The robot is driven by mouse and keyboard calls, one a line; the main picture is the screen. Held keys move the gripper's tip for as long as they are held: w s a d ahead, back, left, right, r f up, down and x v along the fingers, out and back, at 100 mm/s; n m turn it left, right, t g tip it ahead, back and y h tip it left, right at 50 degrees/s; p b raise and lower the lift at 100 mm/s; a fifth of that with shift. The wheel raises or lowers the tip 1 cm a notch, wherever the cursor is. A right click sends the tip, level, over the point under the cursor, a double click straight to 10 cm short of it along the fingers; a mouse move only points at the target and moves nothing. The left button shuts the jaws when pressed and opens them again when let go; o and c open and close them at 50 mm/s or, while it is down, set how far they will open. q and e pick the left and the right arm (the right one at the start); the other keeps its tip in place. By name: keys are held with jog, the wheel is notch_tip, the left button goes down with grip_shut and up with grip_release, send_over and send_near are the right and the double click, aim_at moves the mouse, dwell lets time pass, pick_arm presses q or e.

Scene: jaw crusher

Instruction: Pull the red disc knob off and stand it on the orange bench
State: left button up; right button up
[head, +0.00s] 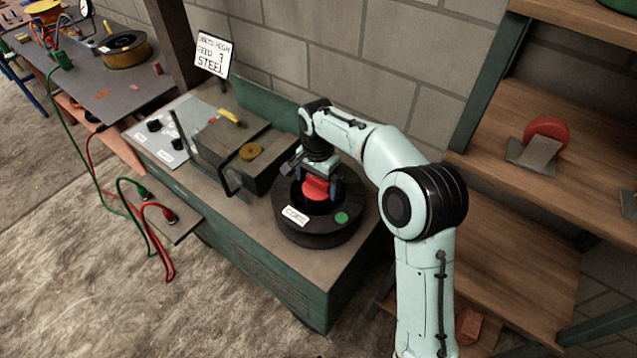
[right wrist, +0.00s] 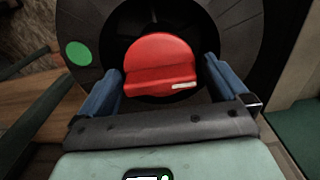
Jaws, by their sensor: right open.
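The red disc knob (head: 315,192) sits in the opening of a thick black ring (head: 292,228) on the green-sided machine. In the right wrist view the knob (right wrist: 160,62) shows a raised grip bar with a white mark. My right gripper (head: 318,184) is over the ring, its blue fingers open on either side of the knob. In the right wrist view gaps show between both fingers and the knob, and the gripper is empty. What the knob is fixed to is hidden. My left gripper is out of view.
A similar red disc (head: 547,130) rests on a grey block on a wooden shelf. A grey box (head: 235,150) with a yellow knob stands left of the ring. A sign (head: 213,57) rises behind it. Red and green cables (head: 160,225) hang at the left.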

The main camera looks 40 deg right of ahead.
aim_at(318, 180)
jog(key=shift+c, duration=0.3)
jog(key=c, duration=1.2)
jog(key=shift+o, duration=0.2)
jog(key=shift+r+p, duration=2.1)
jog(key=shift+r, duration=0.9)
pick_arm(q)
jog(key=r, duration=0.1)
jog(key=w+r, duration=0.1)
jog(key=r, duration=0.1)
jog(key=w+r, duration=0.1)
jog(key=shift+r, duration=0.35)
